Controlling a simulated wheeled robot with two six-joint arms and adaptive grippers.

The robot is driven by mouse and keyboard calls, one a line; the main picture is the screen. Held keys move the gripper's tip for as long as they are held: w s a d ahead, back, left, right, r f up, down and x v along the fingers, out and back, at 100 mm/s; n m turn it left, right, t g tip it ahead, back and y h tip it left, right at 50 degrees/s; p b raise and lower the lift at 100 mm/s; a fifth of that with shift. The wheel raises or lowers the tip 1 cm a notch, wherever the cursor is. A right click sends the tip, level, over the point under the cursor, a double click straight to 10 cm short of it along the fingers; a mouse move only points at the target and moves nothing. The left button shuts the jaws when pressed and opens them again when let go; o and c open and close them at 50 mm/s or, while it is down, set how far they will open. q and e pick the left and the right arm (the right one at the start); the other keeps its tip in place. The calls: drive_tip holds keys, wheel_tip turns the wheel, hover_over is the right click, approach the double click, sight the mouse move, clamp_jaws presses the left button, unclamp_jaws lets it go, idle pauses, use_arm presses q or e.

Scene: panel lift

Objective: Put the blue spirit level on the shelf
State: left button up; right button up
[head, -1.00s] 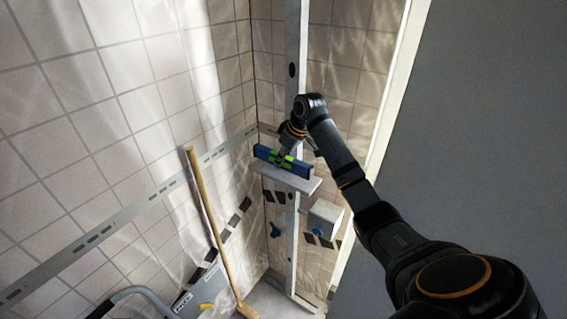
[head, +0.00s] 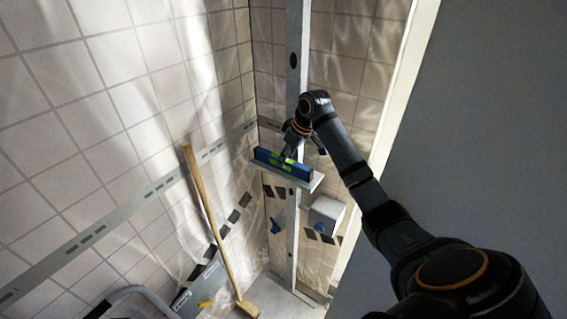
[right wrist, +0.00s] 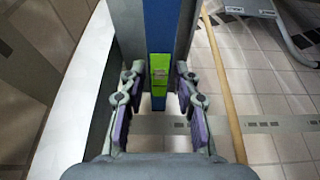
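The blue spirit level (head: 300,171), with green parts, lies lengthwise along the light grey shelf (head: 314,185) in the head view and appears to rest on it. My right gripper (head: 298,152) is just above and behind the level. In the right wrist view, the level (right wrist: 161,25) runs away between the spread fingers of my right gripper (right wrist: 160,105). The purple pads stand apart with a gap between them, so the gripper is open. Part of the level is hidden by the gripper in the head view. My left gripper is not in view.
A metal upright (head: 297,60) stands behind the shelf near the tiled corner. A slotted rail (head: 125,208) runs along the left wall. A wooden handle (head: 205,210) leans there. A white box (head: 326,214) is below the shelf, and a grey panel (head: 490,120) fills the right side.

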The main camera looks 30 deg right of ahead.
drive_tip(key=b+v, duration=0.2)
drive_tip(key=v, duration=0.6)
drive_tip(key=shift+s+r, duration=0.25)
drive_tip(key=shift+r, duration=0.1)
drive_tip(key=shift+s+d+r, duration=0.1)
drive_tip(key=shift+r, duration=0.15)
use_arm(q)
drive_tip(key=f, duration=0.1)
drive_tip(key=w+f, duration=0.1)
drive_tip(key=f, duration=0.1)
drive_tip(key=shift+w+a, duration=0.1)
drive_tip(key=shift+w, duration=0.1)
use_arm(e)
drive_tip(key=shift+r, duration=0.1)
